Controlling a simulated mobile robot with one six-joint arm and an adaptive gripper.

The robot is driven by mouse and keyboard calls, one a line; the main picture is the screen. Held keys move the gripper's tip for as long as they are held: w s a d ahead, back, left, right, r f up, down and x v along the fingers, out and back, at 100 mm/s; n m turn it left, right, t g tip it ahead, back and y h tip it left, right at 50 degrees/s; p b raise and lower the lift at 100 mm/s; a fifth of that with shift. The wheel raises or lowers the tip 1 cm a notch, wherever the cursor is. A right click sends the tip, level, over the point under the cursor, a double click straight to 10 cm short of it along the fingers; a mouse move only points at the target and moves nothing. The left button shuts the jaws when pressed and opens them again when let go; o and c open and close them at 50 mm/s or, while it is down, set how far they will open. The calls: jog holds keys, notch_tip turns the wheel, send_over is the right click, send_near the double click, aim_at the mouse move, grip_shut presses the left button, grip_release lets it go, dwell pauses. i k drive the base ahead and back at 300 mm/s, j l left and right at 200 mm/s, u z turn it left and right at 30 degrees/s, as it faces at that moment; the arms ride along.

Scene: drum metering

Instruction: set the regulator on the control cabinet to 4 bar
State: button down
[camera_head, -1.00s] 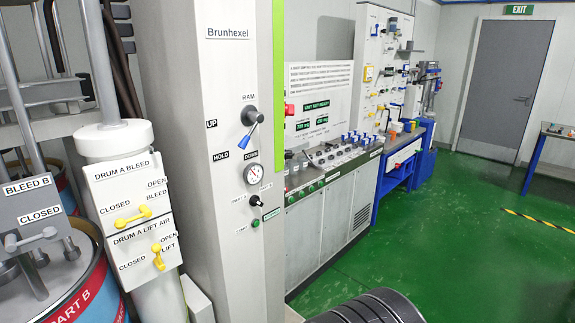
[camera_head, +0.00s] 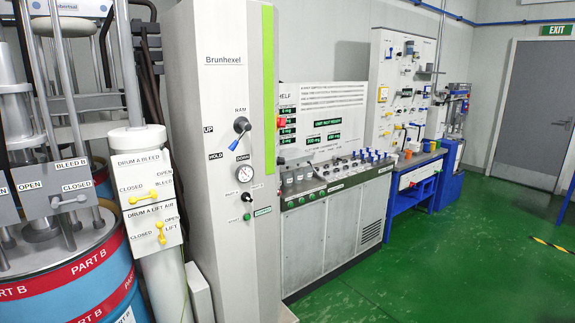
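The tall grey control cabinet (camera_head: 222,110) marked "Brunhexel" stands left of the middle, with a green stripe on its right edge. On its front are a blue-tipped RAM lever (camera_head: 239,133) beside UP, HOLD and DOWN labels, and a round white dial gauge (camera_head: 245,174) below it. Under the gauge are a small black knob (camera_head: 246,197) and a green button (camera_head: 247,216). No regulator label is readable, and the gauge needle and scale are too small to read. My gripper is not in view.
Left stand a drum (camera_head: 75,285) marked PART B and a white valve post (camera_head: 147,190) with yellow handles. A long control bench (camera_head: 335,215) and a blue table (camera_head: 412,175) run to the right of the cabinet. The green floor (camera_head: 450,260) at right is clear.

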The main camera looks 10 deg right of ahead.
aim_at(280, 161)
jog(key=i+l, duration=0.2)
jog(key=i, duration=0.25)
jog(key=i+l, duration=0.25)
jog(key=i, duration=0.25)
jog(key=i+l, duration=0.2)
jog(key=i, duration=0.25)
jog(key=i+l, duration=0.25)
jog(key=i, duration=0.25)
jog(key=i+l, duration=0.2)
jog(key=i, duration=0.25)
jog(key=i+l, duration=0.25)
jog(key=i, duration=0.25)
jog(key=z, duration=0.05)
